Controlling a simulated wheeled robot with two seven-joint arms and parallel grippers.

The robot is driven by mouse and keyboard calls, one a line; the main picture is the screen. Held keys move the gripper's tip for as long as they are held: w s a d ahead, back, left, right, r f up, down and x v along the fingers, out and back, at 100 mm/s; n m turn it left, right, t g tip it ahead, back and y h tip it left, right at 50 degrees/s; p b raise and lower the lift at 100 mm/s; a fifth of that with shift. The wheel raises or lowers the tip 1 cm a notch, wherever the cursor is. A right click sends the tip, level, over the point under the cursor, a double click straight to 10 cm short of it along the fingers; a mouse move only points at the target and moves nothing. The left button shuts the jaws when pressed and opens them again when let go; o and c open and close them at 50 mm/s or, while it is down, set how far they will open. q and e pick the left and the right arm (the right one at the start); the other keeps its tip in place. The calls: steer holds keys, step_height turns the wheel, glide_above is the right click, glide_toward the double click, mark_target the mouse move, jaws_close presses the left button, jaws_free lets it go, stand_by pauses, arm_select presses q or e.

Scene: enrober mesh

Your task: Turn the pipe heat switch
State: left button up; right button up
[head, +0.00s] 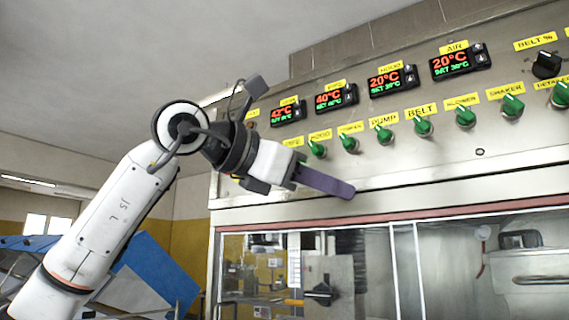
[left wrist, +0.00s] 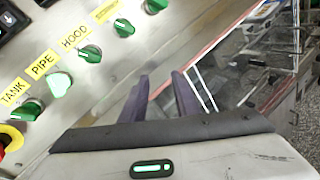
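The pipe heat switch (left wrist: 59,84) is a green knob beside the yellow PIPE label (left wrist: 43,64) in the left wrist view. It looks paler than the knobs around it; its exact angle is hard to tell. In the head view the PIPE label (head: 293,141) shows, but its knob is hidden behind my left gripper (head: 343,189). The left gripper's purple fingers stand apart with nothing between them in the left wrist view (left wrist: 160,80). They point away from the pipe knob, to its right in that view, and do not touch it. My right gripper is not in view.
Neighbouring green knobs are the TANK knob (left wrist: 27,110) and the HOOD knob (left wrist: 91,53). A red and yellow button (left wrist: 10,138) is at the left wrist view's edge. Temperature displays (head: 336,97) sit above the knob row. Glazed doors (head: 480,260) lie below the panel.

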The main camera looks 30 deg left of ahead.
arm_select(q)
steer(key=s+a+r+n+t+y, duration=0.3)
steer(key=s+a+r+y, duration=0.3)
steer(key=a+r, duration=0.4)
steer(key=w+p, duration=0.1)
steer(key=w, duration=0.8)
steer(key=shift+w+a+f, duration=0.2)
steer(key=shift+w+f, duration=0.05)
steer(key=shift+f, duration=0.15)
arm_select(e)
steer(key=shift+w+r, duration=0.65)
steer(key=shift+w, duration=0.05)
arm_select(q)
steer(key=shift+h, duration=0.3)
steer(key=shift+c, duration=0.4)
jaws_close()
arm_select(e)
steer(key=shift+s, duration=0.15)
